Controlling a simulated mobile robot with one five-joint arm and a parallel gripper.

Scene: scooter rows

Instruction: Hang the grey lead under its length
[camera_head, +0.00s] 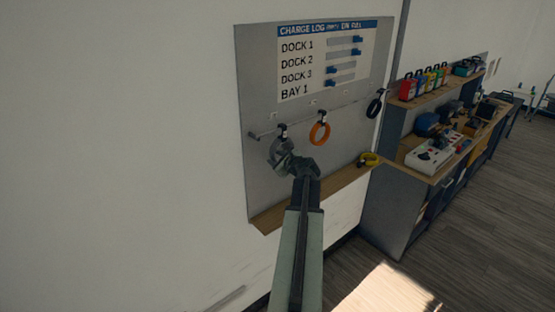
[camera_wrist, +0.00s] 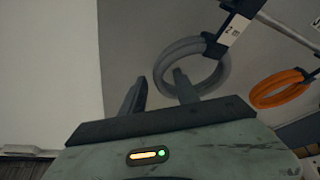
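The grey lead (camera_head: 272,149) is a coiled loop at the left end of the rail on the grey board. In the wrist view the grey coil (camera_wrist: 224,72) hangs from a dark clip with a white tag (camera_wrist: 236,29), whose writing I cannot read surely. My gripper (camera_head: 288,157) is at the coil and hides part of it. In the wrist view my gripper (camera_wrist: 160,78) is open. The coil's left side shows between its fingertips, with the right fingertip overlapping the loop. I cannot tell whether a finger touches it.
An orange coil (camera_head: 319,133) hangs right of the grey one, and a black coil (camera_head: 374,107) further right. A yellow coil (camera_head: 369,160) lies on the wooden ledge (camera_head: 268,218). Small labels above the rail are unreadable. A cluttered bench (camera_head: 430,158) stands at right.

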